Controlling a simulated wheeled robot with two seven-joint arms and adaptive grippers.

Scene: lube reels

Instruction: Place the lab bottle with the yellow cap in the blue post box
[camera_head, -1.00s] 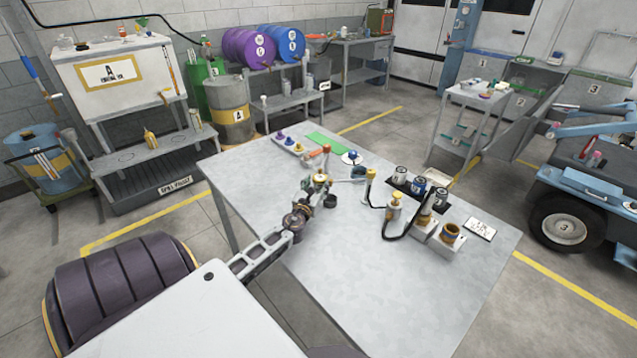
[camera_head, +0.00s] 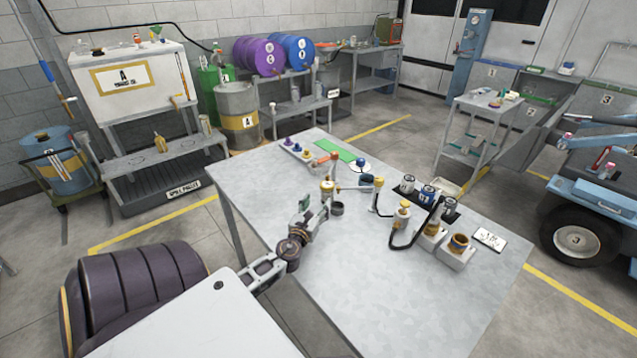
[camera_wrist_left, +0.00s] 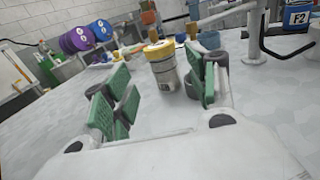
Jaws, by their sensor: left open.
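The lab bottle with the yellow cap (camera_head: 327,188) stands upright on the grey table, with a pale body and label in the left wrist view (camera_wrist_left: 163,68). My left gripper (camera_head: 314,214) is open on the near side of the bottle. In the left wrist view its green-padded fingers (camera_wrist_left: 165,92) are spread, with the bottle beyond and between them, apparently untouched. A tall blue post-like cabinet (camera_head: 473,48) stands at the back of the room; I cannot tell for certain that it is the blue post box. My right gripper is not in view.
Labelled cans (camera_head: 428,194), a hose and a pump bottle (camera_head: 402,212) occupy the table's right side. A green mat (camera_head: 340,151) lies at the back. The table's near part (camera_head: 400,300) is clear.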

